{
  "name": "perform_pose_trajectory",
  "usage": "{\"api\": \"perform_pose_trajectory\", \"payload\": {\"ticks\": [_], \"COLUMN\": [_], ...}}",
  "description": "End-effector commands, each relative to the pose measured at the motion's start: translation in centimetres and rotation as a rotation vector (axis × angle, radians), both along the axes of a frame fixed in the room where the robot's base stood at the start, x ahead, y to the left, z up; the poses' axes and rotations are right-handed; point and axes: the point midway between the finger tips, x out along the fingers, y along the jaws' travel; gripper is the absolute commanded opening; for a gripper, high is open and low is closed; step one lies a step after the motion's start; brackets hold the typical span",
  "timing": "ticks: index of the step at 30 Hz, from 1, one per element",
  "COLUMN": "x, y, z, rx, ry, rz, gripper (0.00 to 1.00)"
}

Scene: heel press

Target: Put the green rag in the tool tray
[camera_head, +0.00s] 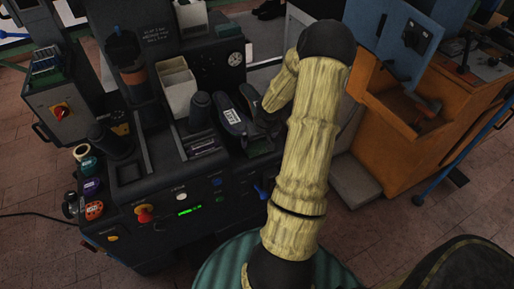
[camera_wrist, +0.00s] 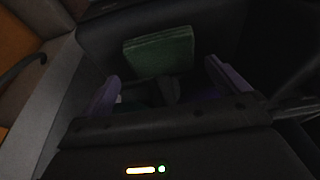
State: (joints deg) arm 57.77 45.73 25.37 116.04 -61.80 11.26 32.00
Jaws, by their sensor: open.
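The green rag (camera_wrist: 160,52) shows in the wrist view as a flat, folded dark-green piece in a dark recess, ahead of my fingers. My gripper (camera_wrist: 166,88) is open, with its two purple fingers spread wide on either side of the picture. The rag lies beyond the fingertips, and nothing is clearly held between them. In the head view my patterned arm covers the area to the right of the press, so the gripper and the rag cannot be made out there. I cannot tell for certain which part is the tool tray.
The dark press (camera_head: 180,190) fills the left middle, with a pale box (camera_head: 177,86), a black cylinder (camera_head: 200,106) and dark shoe-like parts (camera_head: 233,118) on top. Rolls and small items (camera_head: 88,180) hang on its left side. An orange cabinet (camera_head: 405,150) stands to the right.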

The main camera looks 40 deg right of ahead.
Motion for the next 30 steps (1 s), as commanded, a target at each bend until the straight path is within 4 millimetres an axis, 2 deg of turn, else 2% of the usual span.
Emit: {"api": "perform_pose_trajectory", "payload": {"ticks": [1,3,7,25,30], "x": [0.3,0.6,1.1,1.3,1.3], "y": [0.1,0.1,0.0,-0.1,-0.1], "z": [-1.2,-2.3,-3.7,-3.9,-3.9], "rx": [0.002,0.002,0.001,0.000,0.000], "ry": [0.001,0.001,0.001,0.000,0.000], "rz": [0.001,0.002,0.000,0.000,0.000], "gripper": [1.00,1.00,1.00,1.00,0.68]}}
